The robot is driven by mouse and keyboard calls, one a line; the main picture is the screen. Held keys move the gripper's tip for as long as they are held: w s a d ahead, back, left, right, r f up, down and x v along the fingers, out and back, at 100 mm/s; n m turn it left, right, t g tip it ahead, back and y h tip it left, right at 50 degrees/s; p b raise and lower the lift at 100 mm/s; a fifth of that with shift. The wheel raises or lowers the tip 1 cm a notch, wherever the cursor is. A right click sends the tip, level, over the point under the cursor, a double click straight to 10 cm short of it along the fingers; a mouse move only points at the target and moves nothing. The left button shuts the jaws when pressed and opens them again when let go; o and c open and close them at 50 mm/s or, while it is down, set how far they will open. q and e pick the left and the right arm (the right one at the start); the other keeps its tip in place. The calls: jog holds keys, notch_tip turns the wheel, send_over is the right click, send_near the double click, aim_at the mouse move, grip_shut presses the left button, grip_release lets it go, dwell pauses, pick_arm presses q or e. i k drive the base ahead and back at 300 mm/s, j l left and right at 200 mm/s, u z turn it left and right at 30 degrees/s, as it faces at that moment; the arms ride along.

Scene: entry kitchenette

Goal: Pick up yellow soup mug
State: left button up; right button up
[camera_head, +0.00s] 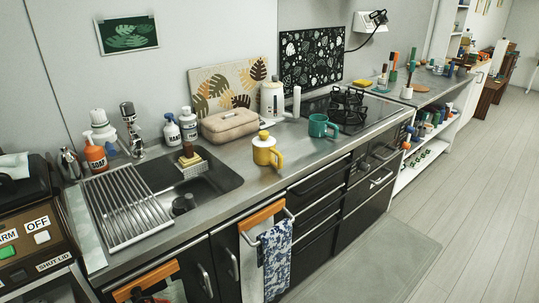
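The yellow soup mug (264,155) stands upright on the grey counter (236,167), just right of the sink and near the counter's front half. It has a white upper part with a small yellow knob on top. Its yellow handle faces right and toward the front. Nothing touches it that I can see. Neither of my grippers shows in the head view.
A teal mug (318,127) stands to the right of the yellow one. A beige case (228,124) and a white kettle (272,101) are behind. The sink (222,179) lies left, with a drying rack (125,208). A patterned towel (275,258) hangs below the counter.

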aim_at(261, 156)
jog(key=i+z, duration=0.25)
jog(key=z, duration=0.2)
jog(key=i+z, duration=0.2)
jog(key=z, duration=0.25)
